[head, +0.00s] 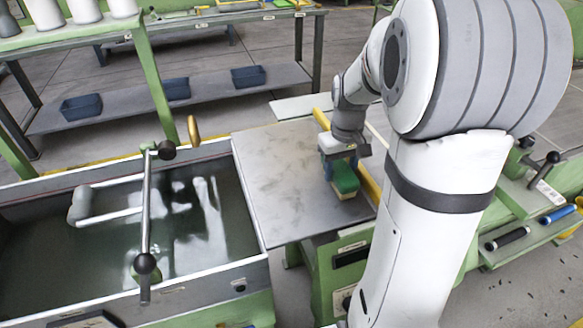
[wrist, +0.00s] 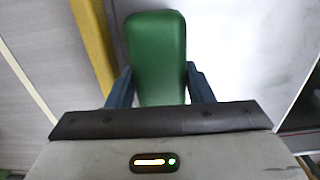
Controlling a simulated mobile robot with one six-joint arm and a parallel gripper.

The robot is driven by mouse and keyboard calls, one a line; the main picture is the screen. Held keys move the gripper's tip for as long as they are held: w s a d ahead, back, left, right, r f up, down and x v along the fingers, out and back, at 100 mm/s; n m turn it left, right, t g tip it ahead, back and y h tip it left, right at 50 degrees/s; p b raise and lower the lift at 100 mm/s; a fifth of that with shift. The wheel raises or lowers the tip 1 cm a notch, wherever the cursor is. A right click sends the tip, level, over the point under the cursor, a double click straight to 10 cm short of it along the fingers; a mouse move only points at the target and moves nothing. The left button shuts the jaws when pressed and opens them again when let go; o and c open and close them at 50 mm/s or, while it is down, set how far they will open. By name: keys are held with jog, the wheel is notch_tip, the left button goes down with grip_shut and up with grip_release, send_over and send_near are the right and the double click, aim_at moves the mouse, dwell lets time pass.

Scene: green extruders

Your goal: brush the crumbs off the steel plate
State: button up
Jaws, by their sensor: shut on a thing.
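The steel plate (head: 285,205) is a grey flat sheet beside the water tank in the head view; it also shows in the wrist view (wrist: 235,50). Faint darker patches mark its surface, and I cannot clearly make out single crumbs. My gripper (head: 339,168) is over the plate's right part, pointing down. It is shut on a green-backed brush (head: 346,179) with a pale underside. In the wrist view the brush (wrist: 157,50) sits between the two dark blue fingers of the gripper (wrist: 160,88). I cannot tell whether its underside touches the plate.
A yellow bar (head: 369,187) runs along the plate's right side. The open tank (head: 250,262) of dark liquid lies to the left, with a steel lever (head: 146,215) rising over it. A shelf with blue bins (head: 248,76) stands behind. The plate's left and middle are free.

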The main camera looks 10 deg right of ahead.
notch_tip(320, 180, up, 4)
jog(key=shift+a+r+p, duration=0.1)
jog(key=shift+p, duration=0.75)
jog(key=shift+r+p, duration=1.45)
jog(key=shift+r, duration=0.45)
jog(key=shift+s+f, duration=0.1)
